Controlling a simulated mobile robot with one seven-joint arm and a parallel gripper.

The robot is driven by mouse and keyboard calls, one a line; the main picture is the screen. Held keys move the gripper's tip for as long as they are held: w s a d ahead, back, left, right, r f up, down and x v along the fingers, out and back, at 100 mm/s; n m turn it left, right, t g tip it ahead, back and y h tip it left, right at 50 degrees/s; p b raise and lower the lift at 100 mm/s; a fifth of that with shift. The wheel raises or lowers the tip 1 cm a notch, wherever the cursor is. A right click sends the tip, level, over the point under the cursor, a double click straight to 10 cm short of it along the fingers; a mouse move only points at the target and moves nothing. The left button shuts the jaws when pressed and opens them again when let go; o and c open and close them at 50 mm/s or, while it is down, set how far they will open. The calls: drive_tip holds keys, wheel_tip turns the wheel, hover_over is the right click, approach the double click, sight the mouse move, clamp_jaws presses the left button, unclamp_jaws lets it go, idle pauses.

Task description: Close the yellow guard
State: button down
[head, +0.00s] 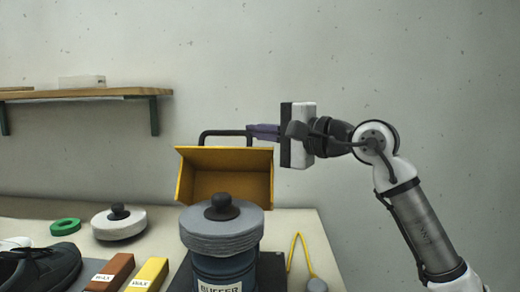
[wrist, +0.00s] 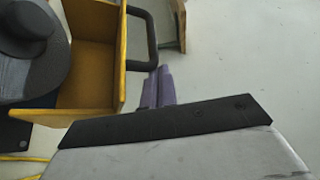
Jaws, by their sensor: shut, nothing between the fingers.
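The yellow guard (head: 225,160) stands raised and open behind the buffer (head: 222,268), with its hollow inside facing me. A dark handle (head: 222,133) loops up from its top edge. The guard (wrist: 90,50) and handle (wrist: 152,42) also show in the wrist view. A grey buffing wheel (head: 221,235) with a dark knob sits uncovered on the buffer. My gripper (head: 252,131) is shut and empty, its purple fingers pointing left at the handle's right end. In the wrist view the fingertips (wrist: 160,70) lie by the handle; I cannot tell whether they touch it.
A spare wheel (head: 118,226), a green ring (head: 65,227), wax bars (head: 148,274) and a dark shoe (head: 40,268) lie on the bench to the left. A yellow cable (head: 296,249) lies right of the buffer. A wall shelf (head: 90,93) is at the left. The air above the guard is clear.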

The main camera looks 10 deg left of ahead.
drive_tip(key=s+f+n+b, duration=0.1)
drive_tip(key=s+b, duration=0.1)
drive_tip(key=s+d+f+n+y+b, duration=0.1)
drive_tip(key=s+n+b, duration=0.1)
drive_tip(key=b, duration=0.1)
drive_tip(key=s+f+n+y+b, duration=0.1)
drive_tip(key=s+n+b, duration=0.1)
drive_tip(key=shift+s+d+f, duration=0.15)
drive_tip(key=shift+s+f, duration=0.1)
drive_tip(key=shift+f, duration=0.15)
drive_tip(key=shift+s+d+f+n+y+b, duration=0.15)
drive_tip(key=shift+s+f+n+y+b, duration=0.2)
drive_tip(key=shift+s+n+b, duration=0.3)
drive_tip(key=shift+s+d+f+n+y+b, duration=0.1)
drive_tip(key=shift+s+f+n+y+b, duration=0.15)
drive_tip(key=shift+s+n+y+b, duration=0.35)
drive_tip(key=shift+g, duration=0.4)
drive_tip(key=shift+w+r, duration=0.1)
